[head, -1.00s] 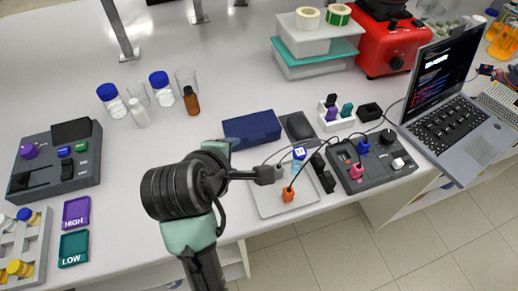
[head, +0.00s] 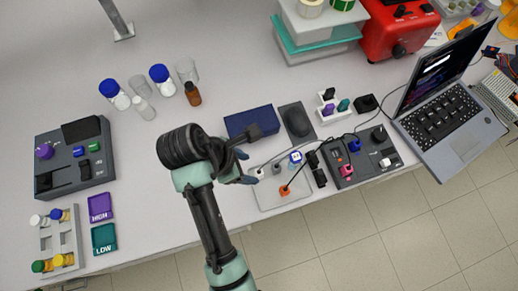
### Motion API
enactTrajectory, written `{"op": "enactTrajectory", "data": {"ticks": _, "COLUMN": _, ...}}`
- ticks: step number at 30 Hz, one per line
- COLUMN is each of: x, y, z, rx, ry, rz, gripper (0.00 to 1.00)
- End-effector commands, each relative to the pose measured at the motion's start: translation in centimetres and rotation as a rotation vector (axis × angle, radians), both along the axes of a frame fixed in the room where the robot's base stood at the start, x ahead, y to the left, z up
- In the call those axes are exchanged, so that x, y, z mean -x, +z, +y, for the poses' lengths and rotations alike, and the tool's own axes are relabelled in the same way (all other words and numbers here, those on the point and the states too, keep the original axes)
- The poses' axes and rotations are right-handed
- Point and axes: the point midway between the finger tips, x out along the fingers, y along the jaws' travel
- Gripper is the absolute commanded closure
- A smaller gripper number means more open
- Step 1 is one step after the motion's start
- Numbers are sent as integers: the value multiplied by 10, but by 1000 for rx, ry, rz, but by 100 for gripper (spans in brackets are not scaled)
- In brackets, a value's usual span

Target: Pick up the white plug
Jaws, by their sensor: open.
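A small white plug (head: 260,173) is at the left part of a pale grey tray (head: 267,205), with a dark cable running from it. A grey plug (head: 276,167) and an orange plug (head: 285,190) are also on the tray. My gripper (head: 246,177) is open and empty, just left of the white plug and over the tray's left edge. My wrist partly hides the fingers, and I cannot tell whether they touch the plug.
A dark control box (head: 362,160) with pink, blue and white parts stands right of the tray. A white-blue cube (head: 295,157) and black pieces (head: 316,168) are close by. A navy box (head: 251,121) lies behind. A laptop (head: 450,125) is at right. Cables cross the tray.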

Motion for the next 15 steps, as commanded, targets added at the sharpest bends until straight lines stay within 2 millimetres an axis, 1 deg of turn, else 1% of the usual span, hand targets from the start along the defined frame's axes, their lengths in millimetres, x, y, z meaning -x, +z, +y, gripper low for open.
{"op": "enactTrajectory", "data": {"ticks": 1, "x": 0, "y": -8, "z": -4, "rx": 0, "ry": -4, "rz": 4, "gripper": 38}}
{"op": "enactTrajectory", "data": {"ticks": 3, "x": -2, "y": -17, "z": -8, "rx": 1, "ry": -4, "rz": 2, "gripper": 38}}
{"op": "enactTrajectory", "data": {"ticks": 6, "x": -4, "y": -27, "z": -11, "rx": -1, "ry": -4, "rz": -1, "gripper": 38}}
{"op": "enactTrajectory", "data": {"ticks": 11, "x": -5, "y": -35, "z": -13, "rx": -1, "ry": -4, "rz": -1, "gripper": 38}}
{"op": "enactTrajectory", "data": {"ticks": 15, "x": -5, "y": -53, "z": -15, "rx": -1, "ry": -3, "rz": 1, "gripper": 38}}
